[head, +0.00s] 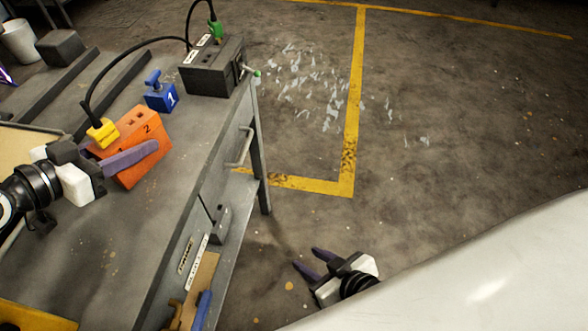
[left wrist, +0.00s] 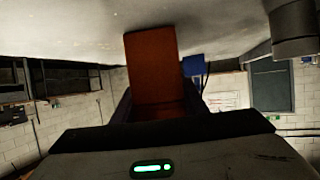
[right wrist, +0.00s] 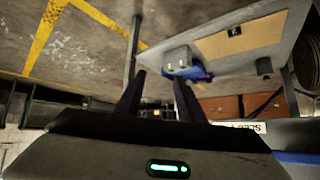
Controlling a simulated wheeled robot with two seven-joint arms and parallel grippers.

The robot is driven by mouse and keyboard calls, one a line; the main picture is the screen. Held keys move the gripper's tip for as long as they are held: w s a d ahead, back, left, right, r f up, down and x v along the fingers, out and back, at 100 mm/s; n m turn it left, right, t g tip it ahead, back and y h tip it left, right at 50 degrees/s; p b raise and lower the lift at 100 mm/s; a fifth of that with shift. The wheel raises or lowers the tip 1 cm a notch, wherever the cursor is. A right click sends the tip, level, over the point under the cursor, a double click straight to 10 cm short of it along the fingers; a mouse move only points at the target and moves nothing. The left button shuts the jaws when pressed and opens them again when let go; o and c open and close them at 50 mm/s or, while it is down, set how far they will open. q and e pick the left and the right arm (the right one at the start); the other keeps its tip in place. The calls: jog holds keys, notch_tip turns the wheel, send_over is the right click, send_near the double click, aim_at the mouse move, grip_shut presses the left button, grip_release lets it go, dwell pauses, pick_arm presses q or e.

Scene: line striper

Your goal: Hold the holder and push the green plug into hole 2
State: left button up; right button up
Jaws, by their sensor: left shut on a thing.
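The orange holder (head: 138,134) stands on the grey bench, marked 2, with small holes beside the number. My left gripper (head: 122,154) is shut on it, one purple finger across the near face. The holder also fills the middle of the left wrist view (left wrist: 152,75). A yellow plug (head: 103,132) with a black cord sits at the holder's left end. The green plug (head: 215,29) stands on top of a dark grey box (head: 212,72) at the bench's far end, a black cord rising from it. My right gripper (head: 309,263) is open and empty, off the bench's right side.
A blue block marked 1 (head: 161,98) with a blue top piece stands between the holder and the dark box. A lever with a green knob (head: 257,73) sticks out of the box's right side. Dark rails (head: 112,92) lie at left. The floor right of the bench is clear.

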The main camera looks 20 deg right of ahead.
jog(key=shift+s+f, duration=0.3)
jog(key=shift+s, duration=0.65)
jog(key=t, duration=0.8)
send_near(219, 29)
jog(key=shift+w+a+f, duration=0.1)
jog(key=shift+w+a, duration=0.15)
jog(key=shift+w, duration=1.3)
jog(key=shift+w+a+f, duration=0.1)
jog(key=shift+w+a, duration=0.2)
jog(key=shift+w, duration=1.25)
jog(key=shift+w+a+f, duration=0.15)
jog(key=shift+w+a, duration=0.1)
jog(key=shift+w, duration=1.3)
